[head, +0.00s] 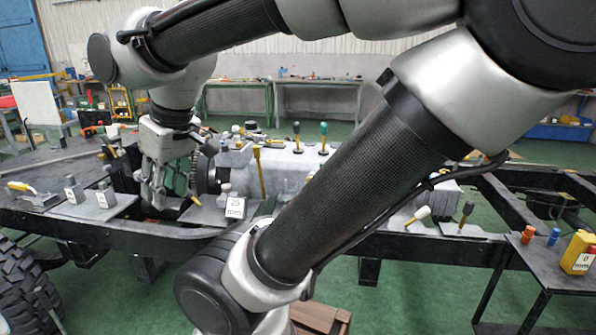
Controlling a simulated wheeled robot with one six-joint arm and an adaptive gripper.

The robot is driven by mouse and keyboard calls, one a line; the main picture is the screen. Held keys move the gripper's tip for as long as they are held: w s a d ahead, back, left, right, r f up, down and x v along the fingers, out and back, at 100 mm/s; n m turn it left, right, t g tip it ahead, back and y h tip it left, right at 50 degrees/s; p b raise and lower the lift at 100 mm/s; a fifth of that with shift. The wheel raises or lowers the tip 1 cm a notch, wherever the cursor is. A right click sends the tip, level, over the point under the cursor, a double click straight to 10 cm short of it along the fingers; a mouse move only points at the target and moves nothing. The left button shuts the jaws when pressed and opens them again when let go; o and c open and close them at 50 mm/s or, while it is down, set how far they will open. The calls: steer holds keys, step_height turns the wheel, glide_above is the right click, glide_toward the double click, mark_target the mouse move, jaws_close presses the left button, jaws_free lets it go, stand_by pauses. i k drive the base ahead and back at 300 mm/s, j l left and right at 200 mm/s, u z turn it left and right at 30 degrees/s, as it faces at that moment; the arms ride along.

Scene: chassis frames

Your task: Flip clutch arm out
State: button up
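My gripper (165,200) points down over the chassis frame, left of the grey engine and gearbox block (290,170). Its fingertips are close to the frame's deck, and I cannot tell whether they are spread or closed, or whether they touch anything. A dark round toothed part (205,168) sits just right of the gripper. A short yellow-tipped lever (196,200) lies low beside the fingertips, and a taller yellow lever (258,172) stands further right. I cannot tell which part is the clutch arm; the gripper and arm hide some of this area.
A "25 mm" label block (235,208) stands on the frame's near side. Small grey blocks (75,190) and a yellow lever (20,186) are at the left. A side table (560,264) holds coloured pieces at the right. My arm crosses the middle of the view.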

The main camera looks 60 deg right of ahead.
mark_target(257, 155)
steer(key=z, duration=1.6)
steer(key=i+j+u, duration=0.1)
steer(key=i, duration=0.5)
steer(key=i+j+u, duration=0.15)
steer(key=i, duration=0.45)
